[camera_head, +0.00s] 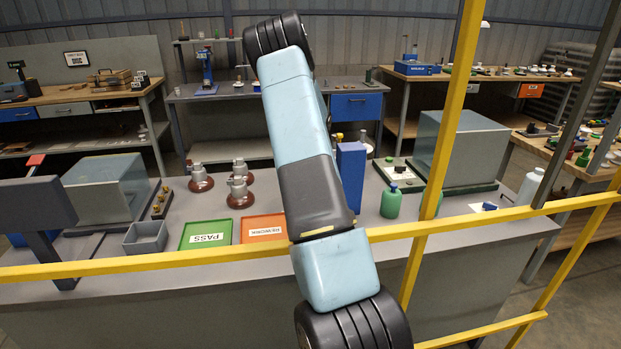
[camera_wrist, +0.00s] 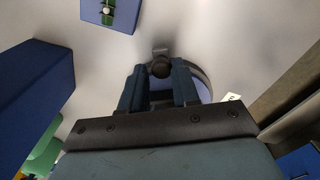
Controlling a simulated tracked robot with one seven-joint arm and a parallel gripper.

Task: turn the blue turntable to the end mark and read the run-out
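In the wrist view, my gripper (camera_wrist: 160,72) has its two dark blue fingers on either side of a dark round knob (camera_wrist: 160,69). I cannot tell whether the fingers touch it. The knob sits by a round disc with a bluish face (camera_wrist: 204,92), which looks like the turntable; my gripper covers much of it. No end mark or run-out reading can be made out. In the head view, my arm hides the gripper and the turntable.
A tall blue block (camera_head: 350,172) stands beside my arm; it also fills the wrist view's left side (camera_wrist: 30,88). A green bottle (camera_head: 391,202) stands to its right. Green PASS (camera_head: 207,234) and orange REWORK (camera_head: 264,228) trays lie left. Yellow rails (camera_head: 130,268) cross in front.

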